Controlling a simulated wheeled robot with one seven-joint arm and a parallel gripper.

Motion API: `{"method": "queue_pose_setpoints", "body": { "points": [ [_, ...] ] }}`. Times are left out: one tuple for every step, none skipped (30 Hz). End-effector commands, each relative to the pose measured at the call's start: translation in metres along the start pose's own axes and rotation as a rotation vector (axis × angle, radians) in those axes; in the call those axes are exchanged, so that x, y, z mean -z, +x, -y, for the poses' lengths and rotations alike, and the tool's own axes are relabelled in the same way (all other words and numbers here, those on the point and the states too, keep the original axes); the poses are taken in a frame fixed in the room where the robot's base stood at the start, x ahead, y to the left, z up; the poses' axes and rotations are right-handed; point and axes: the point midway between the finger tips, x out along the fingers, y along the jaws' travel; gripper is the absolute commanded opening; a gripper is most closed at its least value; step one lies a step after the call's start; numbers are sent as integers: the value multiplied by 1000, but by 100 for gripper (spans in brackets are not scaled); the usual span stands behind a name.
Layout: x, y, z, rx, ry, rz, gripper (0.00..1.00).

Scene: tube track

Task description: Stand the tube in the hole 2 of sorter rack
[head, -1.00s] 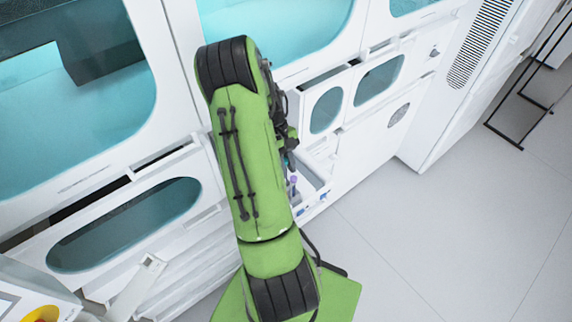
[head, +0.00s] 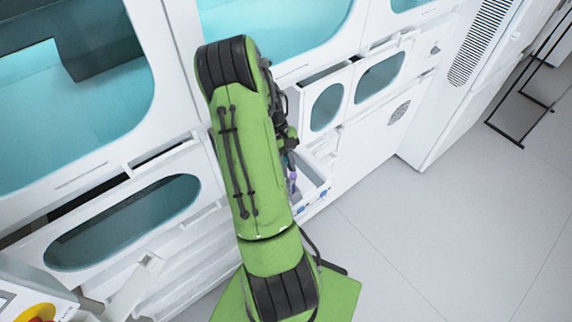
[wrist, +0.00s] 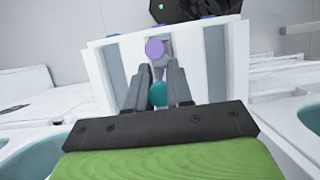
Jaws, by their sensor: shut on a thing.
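My gripper (wrist: 159,80) points down over a white tray-like unit with its two dark fingers close together. A tube with a round teal top (wrist: 158,94) sits between the fingers, and they are shut on it. Its lower part is hidden by the fingers. A round purple top (wrist: 154,48) shows just beyond the fingertips, and it also shows in the head view (head: 293,178) beside my green arm. Which hole of the sorter rack (wrist: 200,60) is which cannot be read. In the head view my arm hides most of the gripper and the rack.
The white unit (head: 318,190) stands against white cabinets with teal windows (head: 327,107). A dark object (wrist: 190,10) lies beyond it in the wrist view. Open grey floor (head: 420,240) is to the right, with a thin black frame (head: 520,115) farther off.

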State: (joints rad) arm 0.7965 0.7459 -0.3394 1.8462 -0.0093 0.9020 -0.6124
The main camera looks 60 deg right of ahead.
Motion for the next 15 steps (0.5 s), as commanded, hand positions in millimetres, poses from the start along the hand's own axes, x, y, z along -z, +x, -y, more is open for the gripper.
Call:
{"method": "queue_pose_setpoints", "body": {
  "points": [
    [1,1,0,0,-1,0,0],
    [1,2,0,0,-1,0,0],
    [1,2,0,0,-1,0,0],
    [1,2,0,0,-1,0,0],
    [1,1,0,0,-1,0,0],
    [0,0,0,0,-1,0,0],
    [0,-1,0,0,-1,0,0],
    [-1,-2,0,0,-1,-1,0],
    [-2,-4,0,0,-1,-1,0],
    [-2,-6,0,0,-1,-1,0],
    [-3,-8,0,0,0,-1,0],
    [-4,-11,0,0,0,-1,0],
    [-5,-12,0,0,0,-1,0],
    [-5,-14,0,0,0,-1,0],
    [-6,-16,0,0,0,-1,0]
  ]
}}
